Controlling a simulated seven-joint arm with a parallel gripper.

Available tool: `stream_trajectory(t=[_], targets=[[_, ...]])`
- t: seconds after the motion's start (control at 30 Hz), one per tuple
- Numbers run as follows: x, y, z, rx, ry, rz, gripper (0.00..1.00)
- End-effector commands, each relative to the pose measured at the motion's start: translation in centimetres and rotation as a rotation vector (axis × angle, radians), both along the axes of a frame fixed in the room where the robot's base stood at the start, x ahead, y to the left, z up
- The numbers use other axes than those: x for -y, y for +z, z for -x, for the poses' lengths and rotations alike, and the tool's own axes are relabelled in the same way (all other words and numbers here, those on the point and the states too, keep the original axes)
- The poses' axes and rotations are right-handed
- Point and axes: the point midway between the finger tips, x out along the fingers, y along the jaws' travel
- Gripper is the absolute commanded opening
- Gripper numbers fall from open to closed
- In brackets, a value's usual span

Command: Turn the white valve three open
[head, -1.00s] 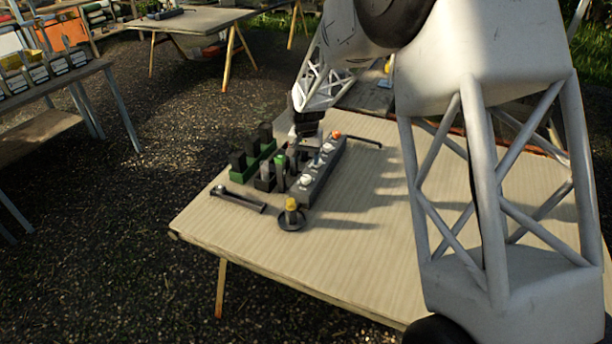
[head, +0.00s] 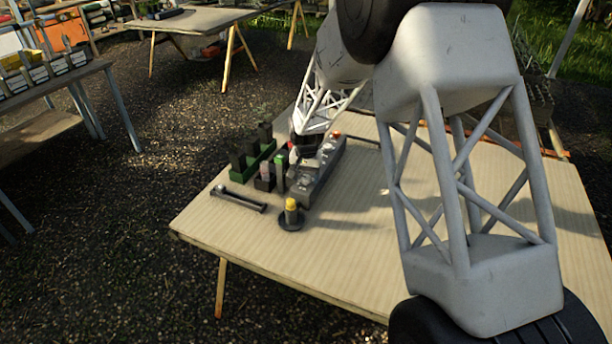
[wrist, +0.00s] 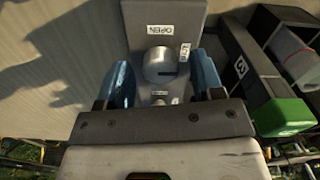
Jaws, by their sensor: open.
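A pale round valve knob (wrist: 158,66) sits on the grey valve bar in the wrist view, with an OPEN label (wrist: 161,29) above it and a second small label (wrist: 186,49) at its upper right. A dark mark shows at the knob's right side. My gripper (wrist: 164,72) is open, with one blue finger on each side of the knob; whether either touches it I cannot tell. In the head view my gripper (head: 304,150) is over the grey valve bar (head: 324,172) and hides part of it. The valve's own number is not readable.
Green and dark blocks (head: 262,158) stand left of the bar; one marked 3 (wrist: 241,67) is close to my gripper. A yellow-topped post on a black base (head: 291,215) and a dark rail (head: 238,200) lie nearer the front. The table's right side is clear.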

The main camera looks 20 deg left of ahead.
Motion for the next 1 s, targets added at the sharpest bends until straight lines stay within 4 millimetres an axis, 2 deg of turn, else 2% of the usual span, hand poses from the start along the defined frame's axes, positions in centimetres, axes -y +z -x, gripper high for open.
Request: stream_trajectory(t=[0.17, 0.2, 0.5, 1.0], targets=[[0.0, 0.02, 0.0, 0.0, 0.0, 0.0, 0.61], [0.0, 0.02, -0.01, 0.0, 0.0, 0.0, 0.58], [0.01, 0.03, -0.01, 0.0, 0.0, 0.0, 0.12], [0.03, 0.04, -0.01, 0.0, 0.087, 0.0, 0.12]])
